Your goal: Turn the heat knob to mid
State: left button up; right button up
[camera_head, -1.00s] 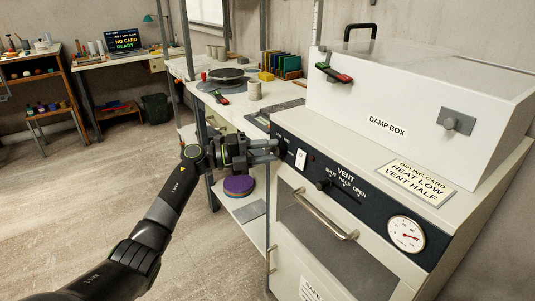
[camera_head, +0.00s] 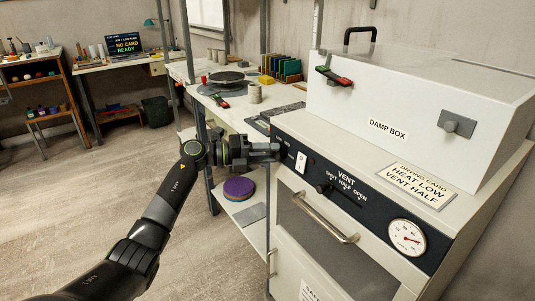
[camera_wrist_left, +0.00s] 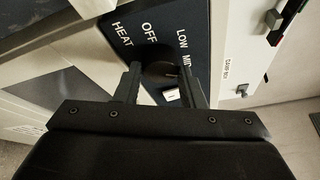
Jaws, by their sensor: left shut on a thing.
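The heat knob (camera_wrist_left: 158,70) is a dark round knob on the dark control panel (camera_wrist_left: 118,38), with the labels HEAT, OFF, LOW and MID around it in the left wrist view. My left gripper (camera_wrist_left: 160,82) has one finger on each side of the knob and is shut on it. A thin pale mark shows on the knob's right side, but I cannot tell exactly which label it points to. In the head view my left gripper (camera_head: 278,152) is at the left end of the panel and hides the knob. My right gripper is not in view.
A white switch (camera_head: 301,161) sits beside the knob, then the vent slider (camera_head: 322,188) and a dial gauge (camera_head: 406,237). A door handle (camera_head: 325,218) juts out below. The drying card (camera_head: 416,185) reads HEAT LOW, VENT HALF. The damp box (camera_head: 400,110) stands above.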

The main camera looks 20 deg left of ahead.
pick_arm(q)
jog(key=o, duration=1)
jog(key=shift+b+v, duration=0.3)
jog(key=shift+v, duration=8.4)
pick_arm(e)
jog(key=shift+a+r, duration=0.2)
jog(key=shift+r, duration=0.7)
